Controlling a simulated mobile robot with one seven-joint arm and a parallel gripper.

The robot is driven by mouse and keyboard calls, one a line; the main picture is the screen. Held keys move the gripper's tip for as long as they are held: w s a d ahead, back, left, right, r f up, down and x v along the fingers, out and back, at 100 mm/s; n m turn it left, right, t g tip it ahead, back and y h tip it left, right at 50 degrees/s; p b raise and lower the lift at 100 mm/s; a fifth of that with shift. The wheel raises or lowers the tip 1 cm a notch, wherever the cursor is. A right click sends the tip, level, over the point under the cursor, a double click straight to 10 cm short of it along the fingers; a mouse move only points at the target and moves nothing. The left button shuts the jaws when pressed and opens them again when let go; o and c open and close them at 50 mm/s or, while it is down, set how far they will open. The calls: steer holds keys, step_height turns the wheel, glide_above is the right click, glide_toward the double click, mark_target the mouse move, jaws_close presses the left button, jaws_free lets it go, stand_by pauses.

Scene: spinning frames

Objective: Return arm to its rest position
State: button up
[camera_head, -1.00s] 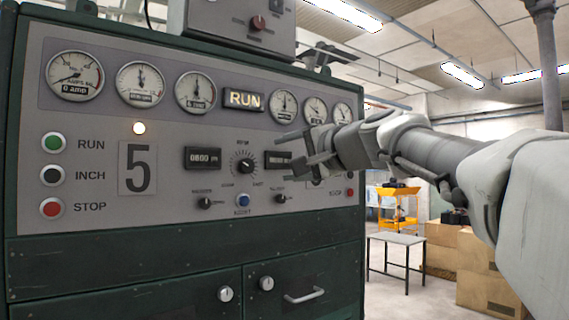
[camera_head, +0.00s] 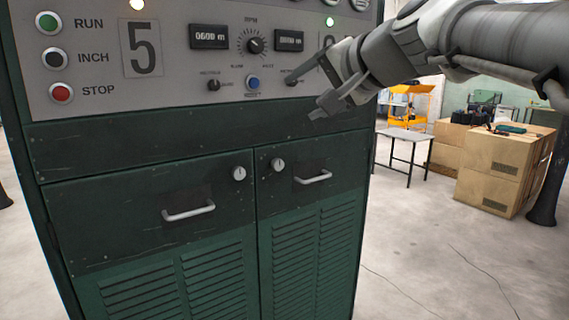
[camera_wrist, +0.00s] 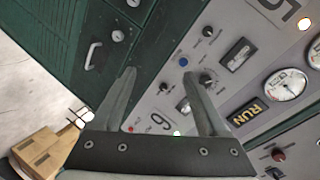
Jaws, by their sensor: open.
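My gripper (camera_head: 310,90) is in front of the right part of the control panel (camera_head: 180,85) on a dark green cabinet. Its two fingers are apart with nothing between them. My arm comes in from the upper right. In the wrist view my gripper (camera_wrist: 158,85) shows both fingers spread, with the panel's knobs, blue button and a large number 6 beyond them. I cannot tell whether a fingertip touches the panel. In the head view the gripper hides part of the panel's right side.
The cabinet has drawers with handles (camera_head: 188,212) and louvred lower doors (camera_head: 315,260). The concrete floor (camera_head: 450,260) right of the cabinet is clear.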

steer(key=s+d+f+n+g+h, duration=0.2)
steer(key=s+d+f, duration=0.1)
steer(key=s+f, duration=0.6)
steer(key=s+d+f+n+g+h, duration=0.2)
steer(key=s+d+f+n+h, duration=0.15)
steer(key=s+f, duration=0.55)
steer(key=s+d+f+n+g+h, duration=0.1)
steer(key=s+d+f+g, duration=0.4)
steer(key=f, duration=0.8)
step_height(320, 180, up, 13)
steer(key=a+t+p, duration=0.1)
steer(key=t+p, duration=0.1)
steer(key=p, duration=1)
steer(key=shift+a, duration=0.25)
